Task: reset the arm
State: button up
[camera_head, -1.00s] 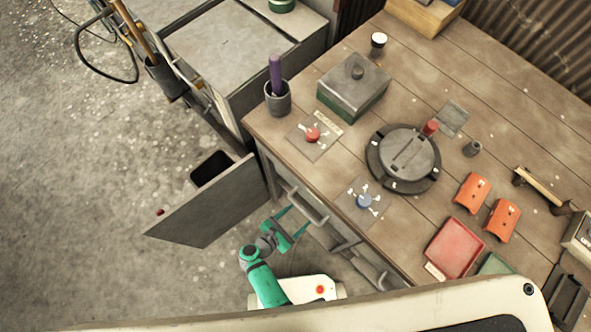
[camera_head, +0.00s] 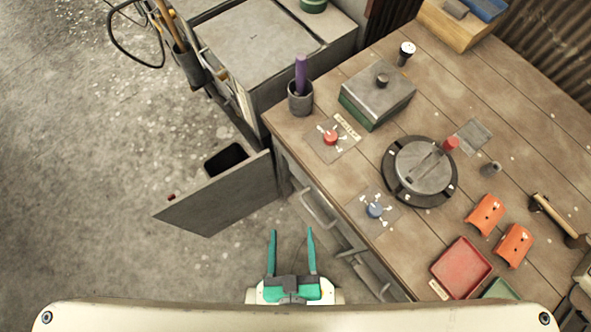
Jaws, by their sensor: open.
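My gripper (camera_head: 292,252) is at the bottom middle of the head view, close in front of my body. Its two green fingers point up the picture, stand apart and hold nothing. It is over the floor, left of the workbench (camera_head: 345,195) and below the open cabinet door (camera_head: 222,198), touching neither as far as I can see. The rest of my arm is mostly hidden behind my pale body edge.
The open door juts left from the bench. Drawer handles (camera_head: 318,212) stick out near my gripper's right. On the bench are a round turntable (camera_head: 405,185), a red knob (camera_head: 331,137), a blue knob (camera_head: 375,209) and a red tray (camera_head: 448,270). Floor at left is clear.

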jog(key=shift+m+t, duration=0.5)
jog(key=shift+m, duration=0.3)
jog(key=r, duration=0.2)
jog(key=d+r, duration=0.1)
jog(key=r, duration=0.1)
jog(key=shift+r, duration=0.3)
